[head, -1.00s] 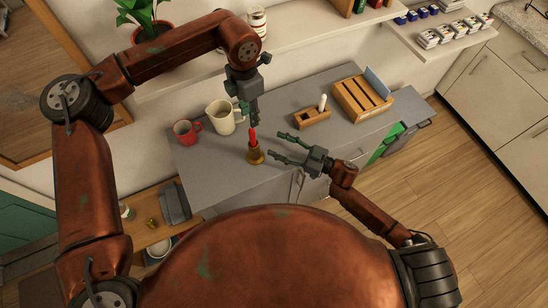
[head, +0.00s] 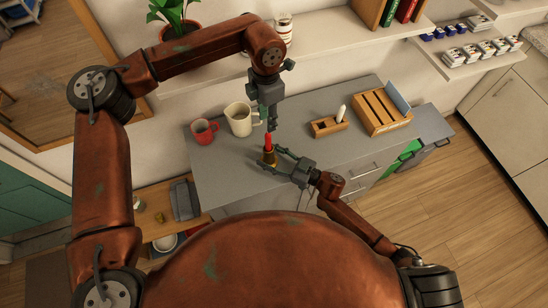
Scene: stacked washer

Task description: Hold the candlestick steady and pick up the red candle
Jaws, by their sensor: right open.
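The red candle (head: 268,142) stands upright in a small brass candlestick (head: 270,158) on the grey counter. My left gripper (head: 271,127) points down just above the candle's top. Its fingers are seen nearly edge-on, so their opening is unclear. My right gripper (head: 276,159) is open and low over the counter, reaching in from the right. Its fingertips are at the candlestick, one on the far side and one on the near side. Whether they touch it I cannot tell.
A red mug (head: 204,132) and a cream pitcher (head: 240,120) stand to the left and behind. A wooden holder with a white item (head: 329,126) and a slotted wooden box (head: 382,113) stand to the right. The counter (head: 225,172) is clear at front left.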

